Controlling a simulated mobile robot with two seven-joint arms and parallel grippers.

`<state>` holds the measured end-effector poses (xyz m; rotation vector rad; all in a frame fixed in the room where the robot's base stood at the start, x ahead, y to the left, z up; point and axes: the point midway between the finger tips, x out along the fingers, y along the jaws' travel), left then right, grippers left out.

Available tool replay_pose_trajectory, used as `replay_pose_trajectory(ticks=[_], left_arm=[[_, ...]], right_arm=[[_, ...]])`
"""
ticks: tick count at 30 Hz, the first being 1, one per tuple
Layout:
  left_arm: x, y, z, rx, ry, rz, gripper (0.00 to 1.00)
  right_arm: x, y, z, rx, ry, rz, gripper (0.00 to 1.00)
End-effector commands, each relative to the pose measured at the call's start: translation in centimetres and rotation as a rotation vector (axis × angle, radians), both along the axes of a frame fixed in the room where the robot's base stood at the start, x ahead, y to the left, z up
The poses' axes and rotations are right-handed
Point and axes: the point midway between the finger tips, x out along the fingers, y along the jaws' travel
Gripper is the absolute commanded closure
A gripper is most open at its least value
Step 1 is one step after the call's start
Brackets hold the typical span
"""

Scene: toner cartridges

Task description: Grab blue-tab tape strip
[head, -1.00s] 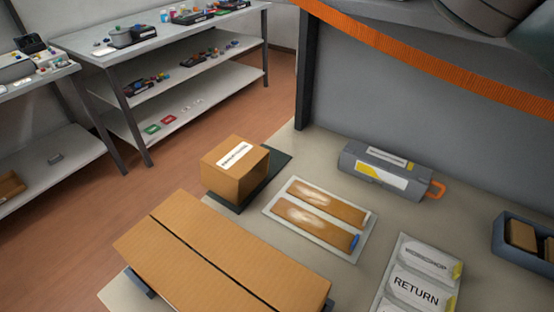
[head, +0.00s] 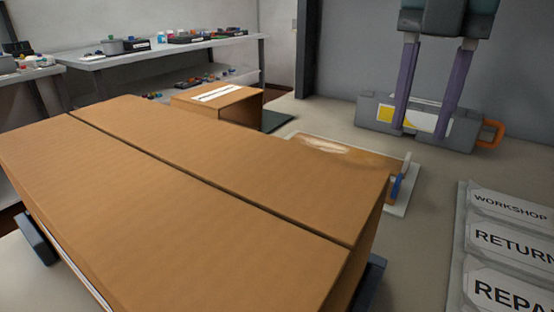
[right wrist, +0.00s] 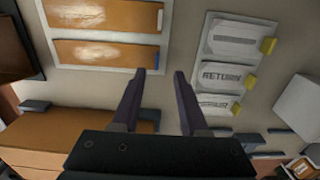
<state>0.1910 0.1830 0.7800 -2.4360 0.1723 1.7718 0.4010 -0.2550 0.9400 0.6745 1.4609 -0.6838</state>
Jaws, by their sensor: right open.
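The blue-tab tape strip is a brown strip (right wrist: 104,54) on a pale card (right wrist: 60,33). Its blue tab (right wrist: 156,60) is at the right end in the right wrist view. In the head view the blue tab (head: 396,188) shows beside the large box, which hides most of this strip. A second brown strip (right wrist: 104,16) with a white tab lies parallel to it. My right gripper (head: 419,132) points down, open and empty, in front of the grey cartridge in the head view. Its fingertips (right wrist: 159,74) appear near the blue tab in the right wrist view, not touching it.
A large cardboard box (head: 190,205) fills the head view's left foreground. A smaller box (head: 215,102) stands behind it. The grey toner cartridge (head: 375,112) with an orange handle lies at the back. A label board (head: 466,215) lies at right. Bare table lies between board and strip card.

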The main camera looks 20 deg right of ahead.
Motion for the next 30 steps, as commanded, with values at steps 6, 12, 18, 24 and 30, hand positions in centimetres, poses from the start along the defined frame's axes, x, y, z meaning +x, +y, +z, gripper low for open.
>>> replay_pose_trajectory(ticks=[6, 12, 18, 24, 30], left_arm=[[0.0, 0.0, -0.4, 0.000, 0.000, 0.000, 1.00], [0.0, 0.0, -1.0, -0.001, 0.000, 0.000, 1.00], [0.0, 0.0, -1.4, 0.000, 0.000, 0.000, 1.00], [0.0, 0.0, -1.4, -0.001, 0.000, 0.000, 1.00], [0.0, 0.0, -1.4, -0.001, 0.000, 0.000, 1.00]], right_arm=[[0.0, 0.2, -2.8, 0.004, 0.000, 0.003, 0.56], [-0.2, 0.8, -5.5, 0.004, 0.002, 0.006, 0.56], [-0.2, 0.9, -7.9, 0.004, 0.000, 0.005, 0.56], [-0.2, 0.9, -8.0, 0.005, -0.002, 0.006, 0.56], [-0.2, 0.9, -8.0, 0.005, -0.002, 0.006, 0.72]])
